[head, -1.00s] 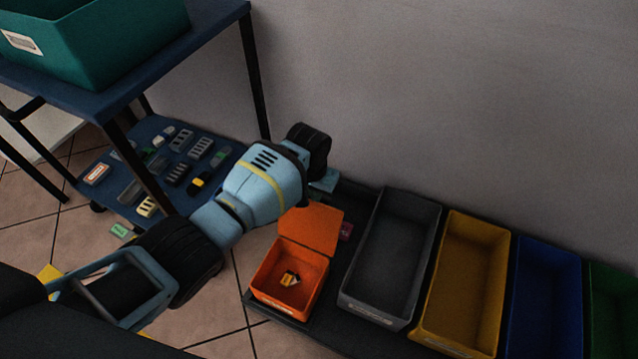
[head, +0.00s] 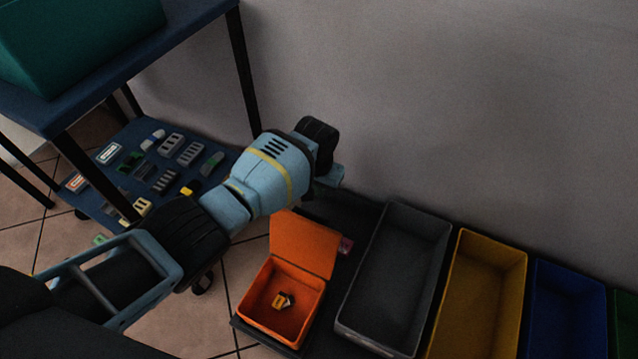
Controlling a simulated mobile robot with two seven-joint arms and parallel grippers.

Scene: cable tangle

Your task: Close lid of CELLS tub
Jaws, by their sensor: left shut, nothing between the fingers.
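The orange tub (head: 262,317) stands at the left end of a dark low platform in the head view. Its orange lid (head: 304,243) is open and tilts up at the tub's far side. A small yellow and dark item (head: 283,300) lies inside the tub; its label is too small to read. My left gripper (head: 335,177) is above and beyond the lid, near the wall, apart from the lid. It is shut and empty. My right gripper is not in view.
Grey (head: 388,285), yellow (head: 478,300) and blue bins (head: 566,310) stand in a row right of the tub. A small reddish item (head: 346,246) lies behind the lid. A blue cart (head: 150,20) at the left holds a teal crate (head: 75,40) and several small parts below.

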